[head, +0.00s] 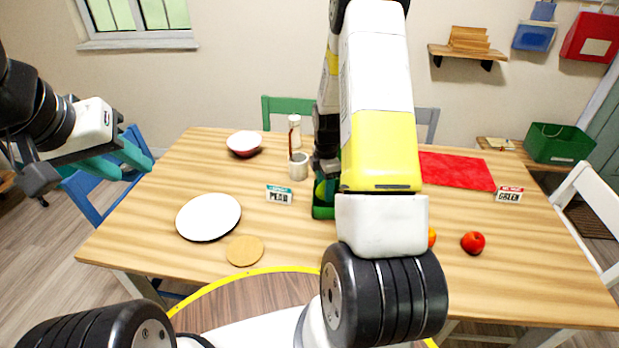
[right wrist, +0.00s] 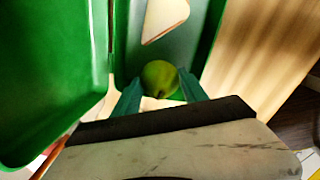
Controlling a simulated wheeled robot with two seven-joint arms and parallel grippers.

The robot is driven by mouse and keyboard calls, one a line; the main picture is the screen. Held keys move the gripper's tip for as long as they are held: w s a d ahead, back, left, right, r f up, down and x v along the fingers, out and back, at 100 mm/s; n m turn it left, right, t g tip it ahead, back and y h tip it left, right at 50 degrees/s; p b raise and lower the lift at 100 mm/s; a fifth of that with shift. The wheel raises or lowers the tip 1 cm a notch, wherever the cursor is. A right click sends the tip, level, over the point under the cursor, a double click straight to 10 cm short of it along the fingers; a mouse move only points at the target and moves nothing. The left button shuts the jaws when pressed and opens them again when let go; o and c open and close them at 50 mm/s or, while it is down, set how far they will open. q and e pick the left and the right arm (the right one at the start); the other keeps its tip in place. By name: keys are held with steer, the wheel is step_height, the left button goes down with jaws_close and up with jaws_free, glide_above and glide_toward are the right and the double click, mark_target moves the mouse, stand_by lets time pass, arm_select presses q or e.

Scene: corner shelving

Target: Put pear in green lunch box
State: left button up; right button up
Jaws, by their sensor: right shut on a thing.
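The green lunch box (head: 322,212) stands open on the table, mostly hidden behind my right arm. In the right wrist view its green walls (right wrist: 50,70) surround the scene, with a pale triangular piece like a sandwich (right wrist: 166,18) inside. The yellow-green pear (right wrist: 160,77) is between the teal fingers of my right gripper (right wrist: 160,92), which is shut on it. The pear appears over or within the box; whether it touches the floor is unclear. My left gripper (head: 118,160) is open and empty, off the table's left side.
A white plate (head: 208,217), a round tan coaster (head: 245,250), a PEAR sign (head: 279,195), a bowl (head: 244,143) and a utensil cup (head: 298,167) are left of the box. A red mat (head: 455,170), a GREEN sign (head: 508,195) and a red apple (head: 473,243) are right.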

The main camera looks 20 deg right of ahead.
steer(key=shift+f, duration=1.7)
steer(key=shift+f, duration=0.1)
steer(key=o, duration=1.4)
